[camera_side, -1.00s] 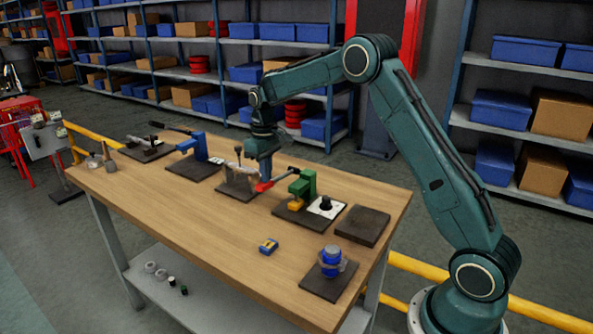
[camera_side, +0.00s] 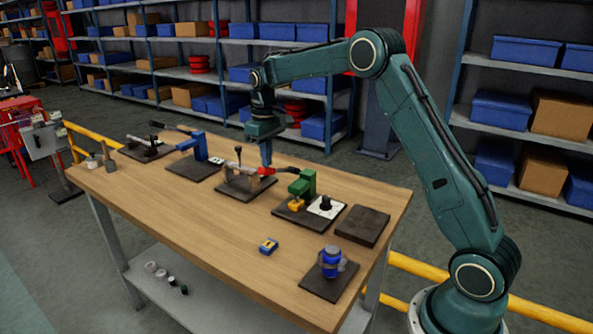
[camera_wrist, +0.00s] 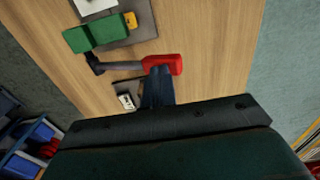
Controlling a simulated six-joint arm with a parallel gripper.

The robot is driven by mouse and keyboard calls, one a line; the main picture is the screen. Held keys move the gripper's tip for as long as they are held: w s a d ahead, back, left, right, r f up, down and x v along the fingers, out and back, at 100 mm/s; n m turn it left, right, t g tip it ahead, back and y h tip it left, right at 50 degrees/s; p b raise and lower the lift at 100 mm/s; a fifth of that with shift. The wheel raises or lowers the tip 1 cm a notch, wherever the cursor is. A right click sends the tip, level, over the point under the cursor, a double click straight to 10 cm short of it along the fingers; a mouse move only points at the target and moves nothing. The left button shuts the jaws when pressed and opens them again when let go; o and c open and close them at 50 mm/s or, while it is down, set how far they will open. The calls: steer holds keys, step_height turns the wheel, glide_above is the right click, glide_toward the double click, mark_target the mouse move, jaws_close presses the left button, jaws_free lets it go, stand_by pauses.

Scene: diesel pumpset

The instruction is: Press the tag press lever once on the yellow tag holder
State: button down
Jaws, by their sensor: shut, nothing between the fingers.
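The green tag press (camera_side: 303,184) stands on a dark plate on the bench, and its lever with a red grip (camera_side: 266,170) points left, near level. The yellow tag holder (camera_side: 296,205) sits low at the front of the press; it also shows in the wrist view (camera_wrist: 130,20). My gripper (camera_side: 266,164) is shut and empty, pointing down at the red grip. In the wrist view the fingertips (camera_wrist: 158,72) overlap the red grip (camera_wrist: 175,65); I cannot tell whether they touch it.
A white pad with a black knob (camera_side: 325,206) sits right of the press. A clamp fixture (camera_side: 245,180) and a blue lever press (camera_side: 198,150) stand to the left. A blue-yellow block (camera_side: 268,246) and a blue part on a plate (camera_side: 331,262) lie in front. The front-left bench is clear.

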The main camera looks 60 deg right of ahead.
step_height(320, 180, up, 8)
steer(key=d, duration=0.1)
stand_by(0.9)
steer(key=shift+r, duration=0.15)
stand_by(0.4)
steer(key=s+a+r+t, duration=0.1)
steer(key=s+a+r, duration=0.35)
steer(key=s, duration=0.35)
steer(key=s+a+r+t, duration=0.2)
steer(key=s+a+r, duration=0.25)
steer(key=s, duration=0.45)
steer(key=s+a+f+t, duration=0.1)
steer(key=s+f, duration=0.3)
steer(key=s, duration=0.5)
steer(key=s+a+f+t, duration=0.1)
steer(key=s+a+f, duration=0.3)
steer(key=s, duration=0.5)
steer(key=shift+a+t, duration=0.3)
steer(key=shift+a, duration=0.05)
